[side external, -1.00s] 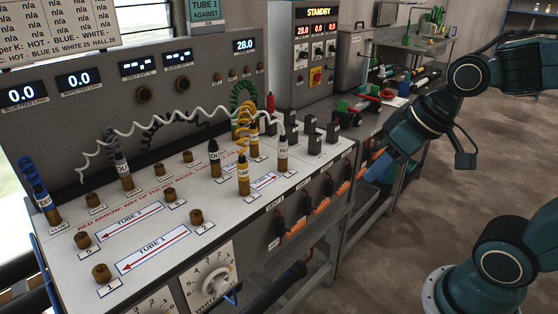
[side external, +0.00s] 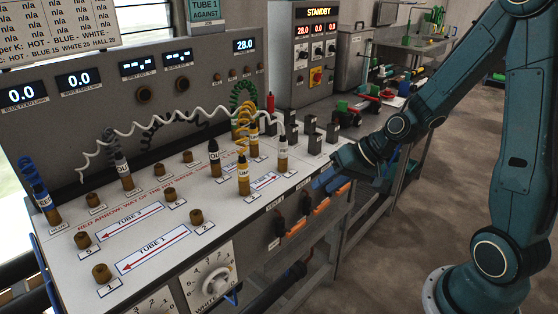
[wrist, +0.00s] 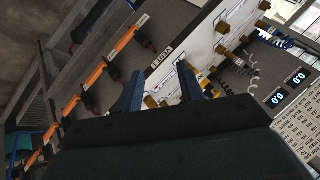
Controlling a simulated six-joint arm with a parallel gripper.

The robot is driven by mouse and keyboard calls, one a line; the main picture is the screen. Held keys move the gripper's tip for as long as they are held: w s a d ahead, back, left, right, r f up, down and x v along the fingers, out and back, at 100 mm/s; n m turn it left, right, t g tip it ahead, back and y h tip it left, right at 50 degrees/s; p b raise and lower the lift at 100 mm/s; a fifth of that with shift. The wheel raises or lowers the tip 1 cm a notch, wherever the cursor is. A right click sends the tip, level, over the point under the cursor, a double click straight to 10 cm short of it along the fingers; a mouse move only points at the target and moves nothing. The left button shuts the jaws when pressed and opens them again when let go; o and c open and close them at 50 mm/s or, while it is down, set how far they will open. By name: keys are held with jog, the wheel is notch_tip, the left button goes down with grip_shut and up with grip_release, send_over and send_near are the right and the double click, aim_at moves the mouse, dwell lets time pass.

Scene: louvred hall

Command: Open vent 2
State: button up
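Several orange vent handles on dark valves run along the bench's front face; in the side view I see a near one (side external: 293,229), a middle one (side external: 321,207) and a farther one (side external: 343,190). Their small labels are too small to read surely, so I cannot tell which is vent 2. My gripper (side external: 322,181) is at the bench's front edge, above the farther handles, touching none that I can see. In the wrist view my gripper (wrist: 163,88) has its two blue fingers apart with nothing between them. Orange handles (wrist: 124,40) show left of the fingers there.
The bench top (side external: 75,270) carries brown-capped ports, a coiled white hose (side external: 150,127) and yellow-tipped plugs (side external: 243,181) close to my gripper. A control cabinet (side external: 316,50) reads STANDBY behind. The floor in front of the bench is clear.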

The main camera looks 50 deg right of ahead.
jog(key=w+d+f+m+t, duration=0.2)
jog(key=d+f+m+t, duration=0.1)
jog(key=d+f+m, duration=0.35)
jog(key=m+t+h, duration=0.1)
jog(key=m+h, duration=0.3)
jog(key=m, duration=0.3)
send_near(326, 204)
jog(key=shift+w+d+f, duration=0.2)
jog(key=shift+f, duration=0.1)
jog(key=shift+w, duration=0.1)
jog(key=shift+x, duration=4.9)
grip_shut()
